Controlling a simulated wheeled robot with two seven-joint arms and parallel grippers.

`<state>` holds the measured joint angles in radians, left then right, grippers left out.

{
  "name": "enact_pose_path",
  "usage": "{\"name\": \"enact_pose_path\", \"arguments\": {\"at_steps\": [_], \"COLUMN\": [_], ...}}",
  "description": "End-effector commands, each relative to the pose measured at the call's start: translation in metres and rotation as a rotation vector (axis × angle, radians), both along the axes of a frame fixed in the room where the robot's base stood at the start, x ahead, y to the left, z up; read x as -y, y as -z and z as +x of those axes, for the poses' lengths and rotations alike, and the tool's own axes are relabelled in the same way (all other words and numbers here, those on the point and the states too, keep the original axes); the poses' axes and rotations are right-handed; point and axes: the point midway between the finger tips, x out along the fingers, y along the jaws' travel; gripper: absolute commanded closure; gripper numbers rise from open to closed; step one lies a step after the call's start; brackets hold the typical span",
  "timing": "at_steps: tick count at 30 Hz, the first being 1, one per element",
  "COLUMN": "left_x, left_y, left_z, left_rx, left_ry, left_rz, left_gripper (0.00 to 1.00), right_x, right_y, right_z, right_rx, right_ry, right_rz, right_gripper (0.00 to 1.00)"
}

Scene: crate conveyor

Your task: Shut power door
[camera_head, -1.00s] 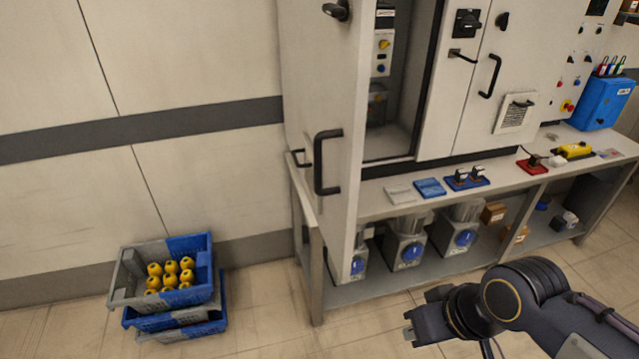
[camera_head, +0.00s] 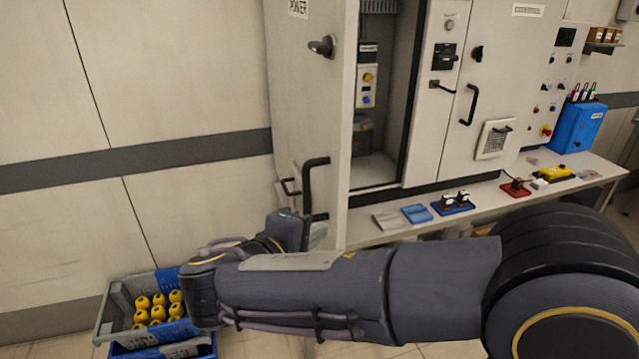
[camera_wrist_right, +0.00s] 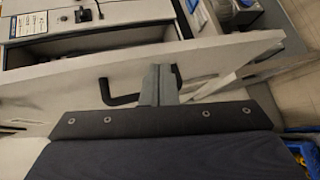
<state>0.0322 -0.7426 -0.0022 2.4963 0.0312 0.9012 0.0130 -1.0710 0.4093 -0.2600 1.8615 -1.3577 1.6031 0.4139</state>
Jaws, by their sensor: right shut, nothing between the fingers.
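The power door (camera_head: 307,110) stands wide open at the left of the cabinet (camera_head: 446,95), with a "POWER" label at its top. It has a black bar handle (camera_head: 312,185) low down and a dark latch knob (camera_head: 322,46) higher up. My left gripper is not in view.
A shelf (camera_head: 385,234) under the cabinet carries a blue block (camera_head: 416,213), switches and a red piece (camera_head: 515,187). My right arm crosses the front.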

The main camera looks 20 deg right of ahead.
Motion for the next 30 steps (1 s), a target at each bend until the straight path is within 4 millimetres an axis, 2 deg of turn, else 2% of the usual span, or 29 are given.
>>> {"name": "enact_pose_path", "arguments": {"at_steps": [1, 3, 6, 8, 14, 24, 30], "left_x": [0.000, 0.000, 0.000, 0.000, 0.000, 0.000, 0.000], "left_y": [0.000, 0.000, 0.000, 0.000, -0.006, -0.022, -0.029], "left_z": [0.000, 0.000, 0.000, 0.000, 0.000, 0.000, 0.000], "left_rx": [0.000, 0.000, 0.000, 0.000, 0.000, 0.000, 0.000], "left_ry": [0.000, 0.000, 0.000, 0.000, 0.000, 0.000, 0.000], "left_rz": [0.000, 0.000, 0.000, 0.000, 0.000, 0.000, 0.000], "left_gripper": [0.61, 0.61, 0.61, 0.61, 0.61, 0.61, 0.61], "right_x": [-0.028, -0.053, -0.073, -0.076, -0.058, -0.009, 0.019], "right_y": [-0.014, -0.030, -0.043, -0.046, -0.048, -0.048, -0.048], "right_z": [0.002, 0.002, 0.001, 0.002, 0.021, 0.074, 0.076], "right_rx": [0.073, 0.162, 0.236, 0.253, 0.253, 0.250, 0.251], "right_ry": [-0.042, -0.078, -0.107, -0.111, -0.110, -0.108, -0.112], "right_rz": [-0.070, -0.135, -0.183, -0.193, -0.194, -0.194, -0.192], "right_gripper": [1.00, 1.00, 1.00, 1.00, 1.00, 1.00, 1.00]}}
